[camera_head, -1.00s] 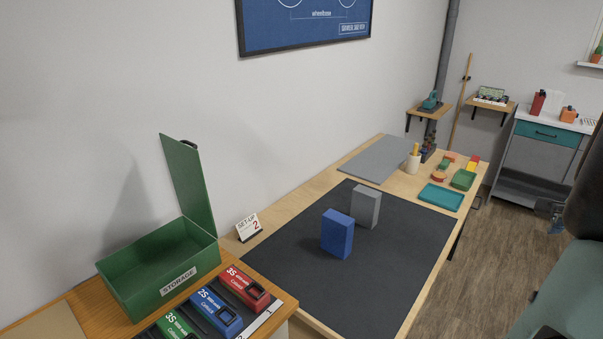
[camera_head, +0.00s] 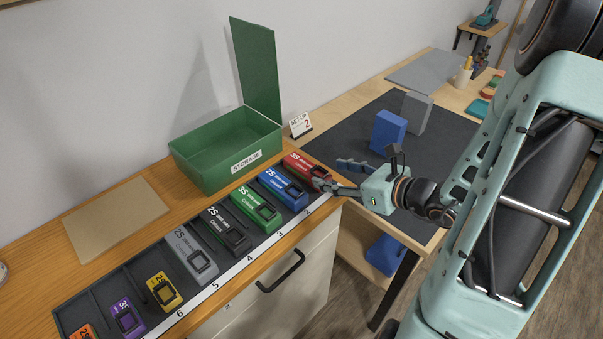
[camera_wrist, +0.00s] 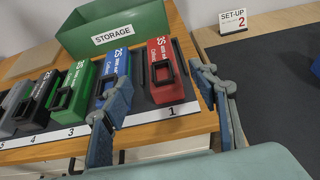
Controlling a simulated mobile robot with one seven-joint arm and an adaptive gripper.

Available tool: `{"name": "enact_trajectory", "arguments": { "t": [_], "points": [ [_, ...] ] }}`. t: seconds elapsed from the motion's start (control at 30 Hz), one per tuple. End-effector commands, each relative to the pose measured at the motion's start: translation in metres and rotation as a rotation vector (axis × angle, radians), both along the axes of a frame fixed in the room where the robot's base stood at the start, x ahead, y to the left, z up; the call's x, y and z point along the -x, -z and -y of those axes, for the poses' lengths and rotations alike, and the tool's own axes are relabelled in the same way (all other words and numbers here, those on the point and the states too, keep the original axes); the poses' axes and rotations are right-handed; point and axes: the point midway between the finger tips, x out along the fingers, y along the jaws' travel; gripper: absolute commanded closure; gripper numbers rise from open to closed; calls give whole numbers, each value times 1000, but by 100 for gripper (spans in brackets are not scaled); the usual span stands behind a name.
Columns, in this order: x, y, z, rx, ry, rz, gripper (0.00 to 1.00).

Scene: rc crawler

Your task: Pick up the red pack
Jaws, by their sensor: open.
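The red pack (camera_head: 308,168) lies in slot 1, at the right end of the row in the dark rack. It is marked 3S and has a black loop handle on top; it also shows in the wrist view (camera_wrist: 165,72). My gripper (camera_head: 345,178) is open and empty, just right of the red pack in the head view. In the wrist view, its left finger overlaps the blue pack (camera_wrist: 117,68) and its right finger lies to the right of the red pack. I cannot tell whether a finger touches either pack.
The dark rack (camera_head: 78,310) holds several other packs: blue, green, black, grey, yellow, purple and orange. Behind it stands an open green storage box (camera_head: 195,178) with a raised lid. The right-hand table has a dark mat (camera_head: 345,135) with blue and grey blocks.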

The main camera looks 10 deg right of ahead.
Motion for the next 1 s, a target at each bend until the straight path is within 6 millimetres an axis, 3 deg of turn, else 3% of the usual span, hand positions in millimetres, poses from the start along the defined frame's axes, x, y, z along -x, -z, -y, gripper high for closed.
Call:
{"name": "enact_trajectory", "arguments": {
  "t": [0.2,0.47,0.7,1.0],
  "points": [
    [-26,14,-20,-1,-4,-2,46],
    [-43,21,-32,0,-3,-2,46],
    [-70,32,-50,0,-4,-3,46],
    [-75,35,-53,2,-1,-2,46]
  ]
}}
